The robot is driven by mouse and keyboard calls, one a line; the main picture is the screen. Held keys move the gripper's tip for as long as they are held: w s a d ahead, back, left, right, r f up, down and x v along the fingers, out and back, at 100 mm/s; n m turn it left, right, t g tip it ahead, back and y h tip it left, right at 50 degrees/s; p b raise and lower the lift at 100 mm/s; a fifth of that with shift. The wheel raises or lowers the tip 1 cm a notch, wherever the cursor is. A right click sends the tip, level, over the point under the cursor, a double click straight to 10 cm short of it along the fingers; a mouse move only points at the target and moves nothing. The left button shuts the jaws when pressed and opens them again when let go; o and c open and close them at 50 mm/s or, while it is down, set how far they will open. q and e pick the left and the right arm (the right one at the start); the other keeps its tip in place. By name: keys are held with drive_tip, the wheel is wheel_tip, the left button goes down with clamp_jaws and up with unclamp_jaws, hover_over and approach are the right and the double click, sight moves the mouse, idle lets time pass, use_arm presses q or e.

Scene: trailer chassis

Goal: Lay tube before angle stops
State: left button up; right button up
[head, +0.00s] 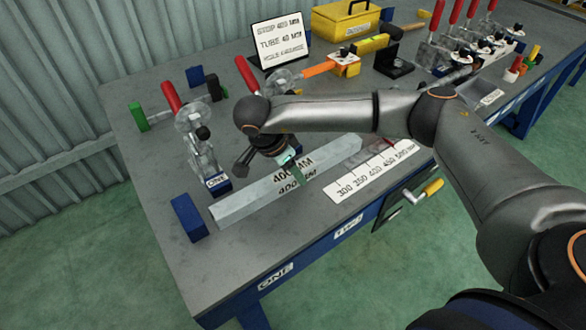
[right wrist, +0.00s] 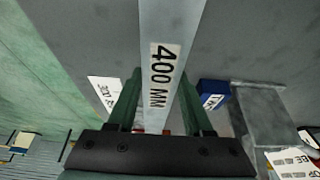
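A long light grey square tube (head: 245,202) marked 400 MM lies along the front of the bench, slanting from lower left to upper right. It also shows in the right wrist view (right wrist: 172,20), running between the green fingers. My right gripper (head: 297,172) points down at the tube's middle, its fingers closed against both sides. I cannot tell whether the tube touches the bench top. A blue block (head: 188,218), seemingly an angle stop, stands just off the tube's left end. My left gripper is out of view.
A red-handled clamp (head: 203,155) labelled ONE stands behind the tube's left end; another red-handled clamp (head: 246,76) is further back. A white scale card (head: 375,172) lies to the right. A sign (head: 281,40) and a yellow toolbox (head: 345,20) stand at the back.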

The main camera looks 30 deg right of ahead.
drive_tip(key=o, duration=0.4)
drive_tip(key=shift+o, duration=0.2)
drive_tip(key=shift+r, duration=0.1)
drive_tip(key=v, duration=1.2)
drive_tip(key=shift+r, duration=0.1)
